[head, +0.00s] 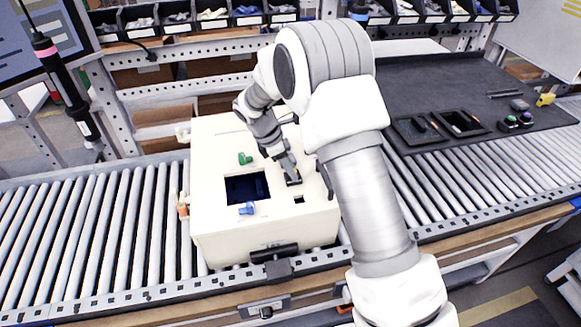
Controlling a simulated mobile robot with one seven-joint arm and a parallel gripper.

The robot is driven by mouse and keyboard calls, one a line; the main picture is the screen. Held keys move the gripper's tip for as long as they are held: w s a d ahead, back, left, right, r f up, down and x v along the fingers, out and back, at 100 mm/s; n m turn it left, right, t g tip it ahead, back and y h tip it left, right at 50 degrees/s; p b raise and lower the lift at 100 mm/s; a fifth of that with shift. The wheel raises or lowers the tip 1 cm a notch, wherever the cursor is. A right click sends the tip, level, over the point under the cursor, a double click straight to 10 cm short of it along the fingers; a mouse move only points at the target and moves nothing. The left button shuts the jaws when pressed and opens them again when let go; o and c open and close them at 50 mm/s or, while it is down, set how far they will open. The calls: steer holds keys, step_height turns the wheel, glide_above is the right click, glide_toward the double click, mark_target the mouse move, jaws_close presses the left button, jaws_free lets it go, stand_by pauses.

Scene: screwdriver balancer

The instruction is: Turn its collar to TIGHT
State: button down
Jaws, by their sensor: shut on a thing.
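A black screwdriver-like tool (62,80) hangs at the far left, tilted, with a pink ring (46,52) near its upper end. No TIGHT marking can be read, and I cannot tell which part is the collar. My gripper (292,179) is low over the top of a cream box (222,143), far to the right of the hanging tool. It is shut on a small dark part at the box top, too small and too covered by the fingers to identify.
The box stands on a roller conveyor (95,235) and has a dark square opening (247,187), a green knob (245,158) and a blue knob (247,208). A dark mat (450,85) with black trays (462,123) lies at right. Bins (175,18) line the back.

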steer(key=m, duration=0.2)
steer(key=m+g, duration=0.2)
steer(key=m, duration=0.1)
steer(key=shift+w+m, duration=0.25)
steer(key=shift+m, duration=0.05)
steer(key=shift+w+d+m+g+y, duration=0.1)
steer(key=shift+m+g+y, duration=0.25)
steer(key=shift+m, duration=0.75)
steer(key=shift+m+g+y, duration=0.15)
steer(key=shift+m+g, duration=0.3)
steer(key=shift+m, duration=0.65)
steer(key=c, duration=0.5)
jaws_free()
steer(key=p+v, duration=0.1)
steer(key=v, duration=1.6)
steer(key=shift+w+r+p, duration=0.15)
steer(key=shift+p, duration=0.2)
steer(key=shift+r, duration=0.1)
